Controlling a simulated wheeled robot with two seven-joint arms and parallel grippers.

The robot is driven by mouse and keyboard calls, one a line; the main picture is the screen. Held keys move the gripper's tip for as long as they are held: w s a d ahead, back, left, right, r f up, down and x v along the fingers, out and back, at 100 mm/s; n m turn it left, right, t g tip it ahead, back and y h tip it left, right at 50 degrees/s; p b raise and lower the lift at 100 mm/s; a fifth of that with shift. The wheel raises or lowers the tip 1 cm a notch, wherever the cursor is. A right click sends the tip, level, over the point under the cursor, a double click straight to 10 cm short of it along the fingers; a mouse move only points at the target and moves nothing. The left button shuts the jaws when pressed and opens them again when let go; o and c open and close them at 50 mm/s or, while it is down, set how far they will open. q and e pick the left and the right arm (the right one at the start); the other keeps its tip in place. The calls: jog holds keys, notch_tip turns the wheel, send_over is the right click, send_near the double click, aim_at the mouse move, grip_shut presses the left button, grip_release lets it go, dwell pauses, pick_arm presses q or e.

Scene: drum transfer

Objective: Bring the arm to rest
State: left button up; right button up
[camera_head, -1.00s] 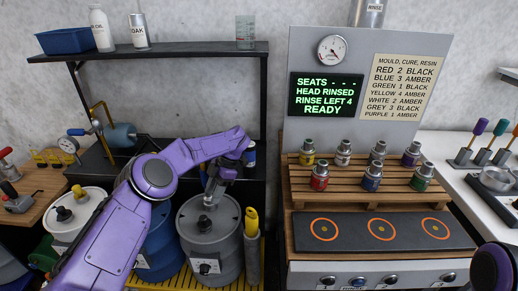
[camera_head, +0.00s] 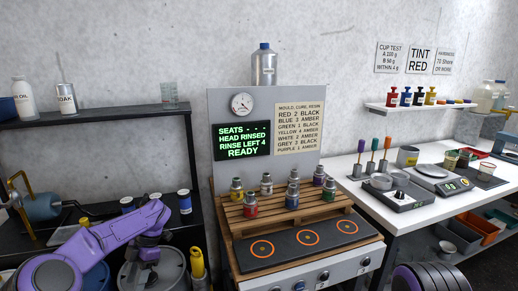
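My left arm (camera_head: 105,237) is purple and comes in from the lower left. It is bent at the elbow and reaches right over the drums. My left gripper (camera_head: 148,262) hangs low at its end, over the grey drum (camera_head: 165,272). The fingertips are small and dark, so I cannot tell whether they are open or shut, or whether they touch the drum. Only a ribbed dark and purple part of my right arm (camera_head: 432,278) shows at the bottom right edge. My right gripper is out of view.
The shelf (camera_head: 100,115) stands behind my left arm. Right of it is the machine with its lit screen (camera_head: 242,141), a wooden rack (camera_head: 275,208) of several colored canisters and a dark plate (camera_head: 300,245) with orange rings. A white bench (camera_head: 400,200) stands at the right.

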pick_arm(q)
notch_tip(320, 180, down, 7)
jog(key=m+t+y, duration=0.4)
jog(key=t+y, duration=0.2)
jog(key=y, duration=0.2)
jog(key=s+d+f+m+t+h, duration=0.4)
jog(key=s+d+f+m+t, duration=0.2)
jog(key=s+f+m, duration=0.4)
jog(key=s+f+m+g+h, duration=0.1)
jog(key=s+m, duration=0.3)
jog(key=s, duration=0.9)
jog(key=s+f+m+g+h, duration=0.2)
jog(key=s+m+h, duration=0.1)
jog(key=s, duration=1.1)
jog(key=shift+s+a+m+g, duration=0.2)
jog(key=shift+a+m+g, duration=0.2)
jog(key=shift+a+m, duration=0.1)
